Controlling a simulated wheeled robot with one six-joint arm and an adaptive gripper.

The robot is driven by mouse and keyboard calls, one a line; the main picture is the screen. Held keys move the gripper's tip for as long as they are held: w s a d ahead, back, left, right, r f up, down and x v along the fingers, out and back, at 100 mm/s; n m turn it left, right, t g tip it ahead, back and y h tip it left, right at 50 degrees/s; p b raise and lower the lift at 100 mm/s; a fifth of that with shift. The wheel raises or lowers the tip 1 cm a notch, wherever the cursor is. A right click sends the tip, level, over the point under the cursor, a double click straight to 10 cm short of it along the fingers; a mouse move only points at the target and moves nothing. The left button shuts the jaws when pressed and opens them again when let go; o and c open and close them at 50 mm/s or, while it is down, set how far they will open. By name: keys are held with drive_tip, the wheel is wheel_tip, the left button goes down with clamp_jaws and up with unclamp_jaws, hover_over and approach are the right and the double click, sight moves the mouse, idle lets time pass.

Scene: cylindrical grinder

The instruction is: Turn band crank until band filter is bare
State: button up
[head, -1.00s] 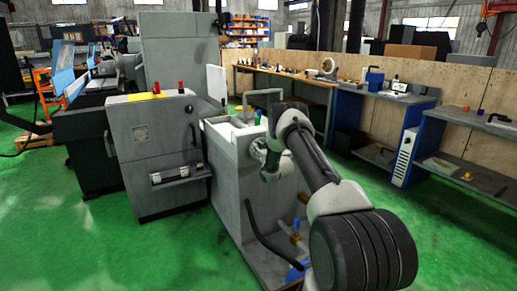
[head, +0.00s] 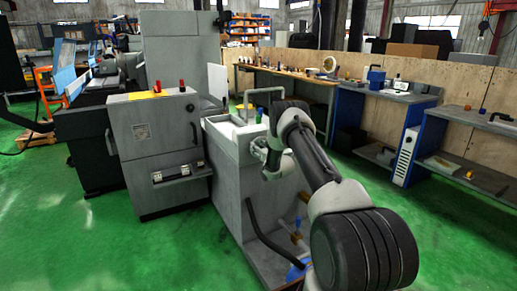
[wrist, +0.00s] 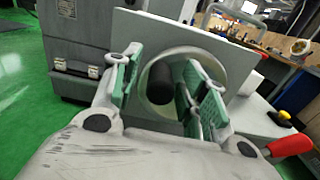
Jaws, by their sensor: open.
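In the wrist view, the band crank shows as a dark, rounded handle (wrist: 160,82) in front of a pale round disc (wrist: 214,68) on a grey panel. My gripper (wrist: 163,76) is open, its green-padded fingers on either side of the handle. I cannot tell whether either pad touches it. In the head view, my gripper (head: 258,148) is at the side of the grey tank unit (head: 232,180), and my arm and wrist hide most of the crank. The band filter cannot be made out clearly; only part of the tank's pale top shows.
A red handle (wrist: 290,145) and a yellow knob (wrist: 284,115) are at the right of the wrist view. A grey cabinet (head: 155,150) stands left of the tank. A black hose (head: 268,236) runs low on the tank's near side. Green floor is open at the front left.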

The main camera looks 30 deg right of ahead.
drive_tip(key=s, duration=0.7)
drive_tip(key=shift+s, duration=0.2)
drive_tip(key=shift+d, duration=0.1)
